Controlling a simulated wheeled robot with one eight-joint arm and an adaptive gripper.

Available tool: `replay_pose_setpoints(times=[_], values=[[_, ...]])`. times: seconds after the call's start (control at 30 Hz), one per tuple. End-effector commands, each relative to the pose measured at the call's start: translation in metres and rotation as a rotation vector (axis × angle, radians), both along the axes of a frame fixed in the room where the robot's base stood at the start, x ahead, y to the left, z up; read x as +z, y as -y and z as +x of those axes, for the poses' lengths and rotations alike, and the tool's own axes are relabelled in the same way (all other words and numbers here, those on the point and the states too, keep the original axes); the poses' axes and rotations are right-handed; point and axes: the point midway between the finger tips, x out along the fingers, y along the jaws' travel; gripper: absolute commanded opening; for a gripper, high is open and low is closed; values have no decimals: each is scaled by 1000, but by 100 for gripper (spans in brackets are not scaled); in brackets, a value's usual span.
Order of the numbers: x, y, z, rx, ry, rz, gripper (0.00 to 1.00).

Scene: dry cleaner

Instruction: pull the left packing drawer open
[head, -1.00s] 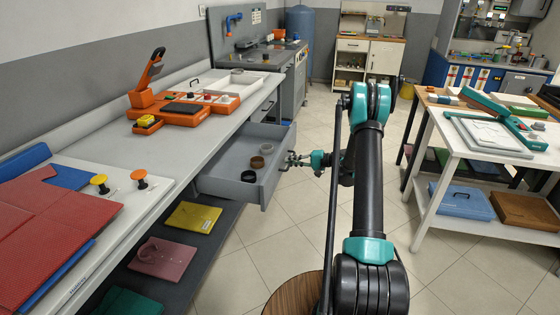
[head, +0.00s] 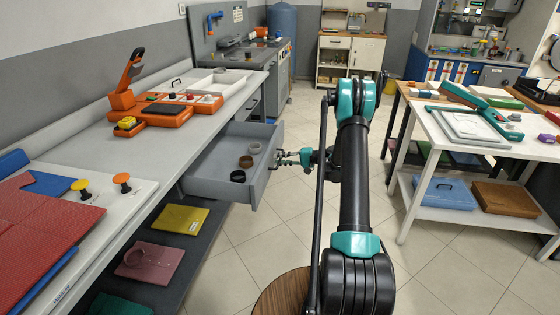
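The left packing drawer (head: 205,184) is a grey drawer under the long bench on the left. It stands well out from the bench, and its inside shows. Several small rings lie in it, among them a brown one (head: 246,161) and a black one (head: 237,176). My gripper (head: 284,159) is at the drawer's front, at its handle, and appears shut on it. The fingers are small in this view and the handle is mostly hidden by them.
The bench (head: 75,151) carries an orange machine (head: 170,119) and red pads (head: 40,225). A shelf below holds a yellow folder (head: 180,219). A white table (head: 440,130) stands at right.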

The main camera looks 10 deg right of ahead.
Motion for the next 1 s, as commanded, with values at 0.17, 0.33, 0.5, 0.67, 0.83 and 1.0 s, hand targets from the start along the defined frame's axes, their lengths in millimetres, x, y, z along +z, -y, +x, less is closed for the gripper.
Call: replay_pose_setpoints(times=[0.17,0.33,0.5,0.67,0.83,1.0], values=[[3,13,-4,-2,-1,0,18],[10,44,-15,-4,0,0,18],[16,75,-26,-3,1,0,18],[21,97,-35,-2,-1,0,18],[24,109,-39,0,0,0,18],[24,111,-40,0,0,0,18]])
